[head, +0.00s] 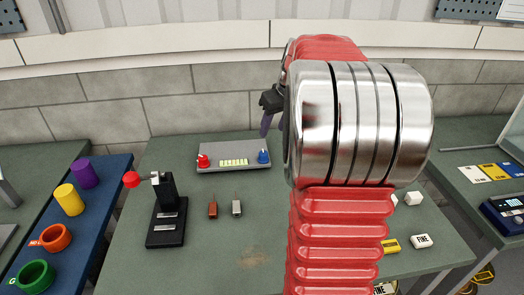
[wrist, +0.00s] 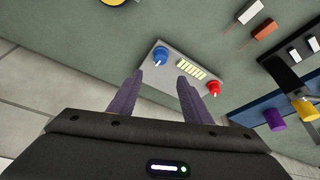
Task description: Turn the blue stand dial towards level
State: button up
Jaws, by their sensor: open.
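The blue dial (head: 263,157) sits at the right end of a grey panel (head: 228,168) at the back of the table. A red dial (head: 203,161) sits at its left end, with a pale yellow-green segmented display (head: 234,162) between them. In the wrist view the blue dial (wrist: 160,54) lies beyond my fingers, nearer the left one, and the red dial (wrist: 214,88) is beyond the right one. My gripper (wrist: 158,92) is open and empty, apart from both dials.
A black stand (head: 168,212) with a red ball knob (head: 131,180) is on the table's left. Brown (head: 213,209) and grey (head: 236,208) small blocks lie near the panel. Coloured spools (head: 69,199) stand on a blue board at left. A grey block wall stands behind.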

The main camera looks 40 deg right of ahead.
aim_at(262, 153)
jog(key=x, duration=1.4)
jog(key=shift+r, duration=0.1)
jog(key=shift+c, duration=0.2)
jog(key=c, duration=1)
jog(key=shift+m+h, duration=0.3)
jog(key=shift+m, duration=0.4)
jog(key=shift+w+a+m+g+h, duration=0.1)
jog(key=shift+m+g+h, duration=0.2)
jog(key=shift+m, duration=0.65)
jog(key=shift+a+m+g+h, duration=0.1)
jog(key=shift+m+h, duration=0.3)
jog(key=shift+m, duration=0.55)
jog(key=shift+w+a+m+g+h, duration=0.1)
jog(key=shift+m+g+h, duration=0.2)
jog(key=shift+m, duration=0.8)
jog(key=shift+w+a+m+g+h, duration=0.1)
jog(key=shift+m+g+h, duration=0.15)
jog(key=shift+m, duration=0.85)
